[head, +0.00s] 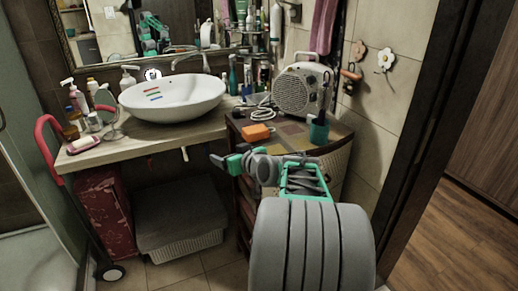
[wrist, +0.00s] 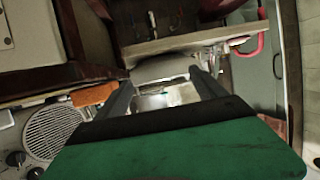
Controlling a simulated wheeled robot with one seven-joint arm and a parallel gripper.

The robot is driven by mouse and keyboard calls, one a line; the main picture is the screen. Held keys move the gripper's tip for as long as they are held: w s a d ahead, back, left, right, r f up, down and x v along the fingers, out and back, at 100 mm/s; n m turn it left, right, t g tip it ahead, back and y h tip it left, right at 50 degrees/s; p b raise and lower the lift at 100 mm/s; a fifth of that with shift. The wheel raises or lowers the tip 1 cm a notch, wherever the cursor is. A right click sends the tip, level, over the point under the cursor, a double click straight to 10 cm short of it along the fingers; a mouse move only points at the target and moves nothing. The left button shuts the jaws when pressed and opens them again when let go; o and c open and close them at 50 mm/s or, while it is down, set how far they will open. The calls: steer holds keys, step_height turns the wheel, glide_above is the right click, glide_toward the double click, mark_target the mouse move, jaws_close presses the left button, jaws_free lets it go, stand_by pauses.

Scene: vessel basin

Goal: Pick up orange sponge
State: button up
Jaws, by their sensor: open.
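The orange sponge (head: 256,132) lies on the brown cabinet top (head: 285,140) near its left front part, in front of the grey heater. In the wrist view an orange block (wrist: 94,95), likely the sponge, shows left of the fingers, partly hidden behind one of them. My gripper (head: 217,159) is in front of the cabinet, below and left of the sponge in the head view, pointing left. In the wrist view the two dark fingers of my gripper (wrist: 163,88) stand apart with nothing held between them.
The heater (head: 303,91) stands behind the sponge, with a white coiled cable (head: 263,112) beside it. A teal cup (head: 319,131) with brushes is to the right. The white basin (head: 172,98) and bottles stand on the counter at left. A red-handled trolley (head: 50,140) is at far left.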

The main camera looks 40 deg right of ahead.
mark_target(258, 132)
steer(key=o, duration=0.4)
steer(key=s+d+t+h, duration=0.1)
steer(key=d, duration=0.3)
steer(key=s+d+r+m+t+h, duration=0.1)
steer(key=d, duration=0.3)
steer(key=s+d+t+h+b, duration=0.1)
steer(key=d, duration=0.2)
steer(key=shift+s+d+r+m, duration=0.15)
steer(key=shift+d+r+m, duration=0.2)
steer(key=shift+d+m, duration=0.05)
steer(key=x, duration=0.3)
steer(key=p+x, duration=0.1)
steer(key=x, duration=0.3)
steer(key=shift+d+f, duration=0.1)
steer(key=shift+d, duration=0.2)
steer(key=shift+c, duration=0.5)
steer(key=c, duration=1.4)
